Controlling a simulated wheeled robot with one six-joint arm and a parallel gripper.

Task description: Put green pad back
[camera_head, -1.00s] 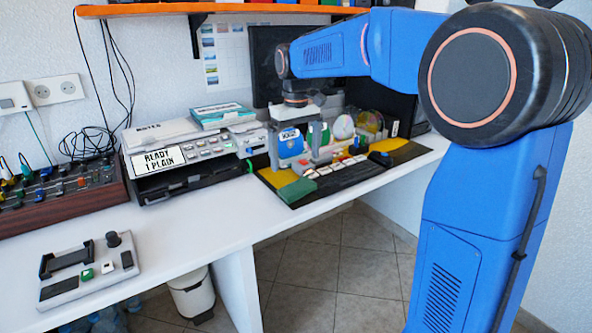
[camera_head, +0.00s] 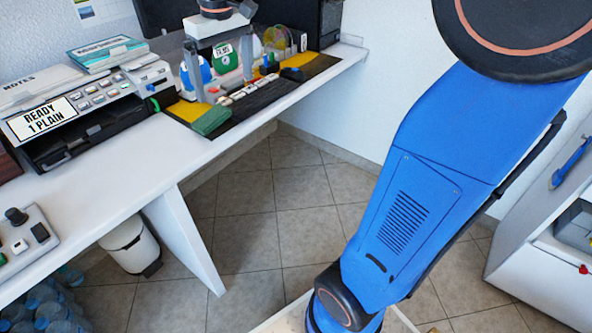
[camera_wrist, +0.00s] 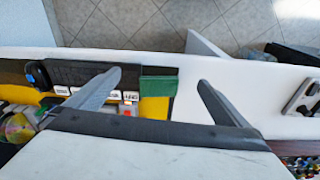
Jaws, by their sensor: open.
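The green pad (camera_head: 211,120) lies at the front left corner of the dark and yellow mat (camera_head: 188,112), close to the desk's front edge. My gripper (camera_head: 223,90) hangs over the mat, fingers pointing down, open and empty. In the wrist view the green pad (camera_wrist: 158,83) shows in the gap between my two spread fingers (camera_wrist: 159,79), apart from both. The gap in height between fingertips and pad is hard to tell.
Behind my fingers stand a green round item (camera_head: 222,57) and discs (camera_head: 275,40). A printer-like box marked "READY 1 PLAIN" (camera_head: 95,108) stands left. The floor (camera_head: 275,220) is open.

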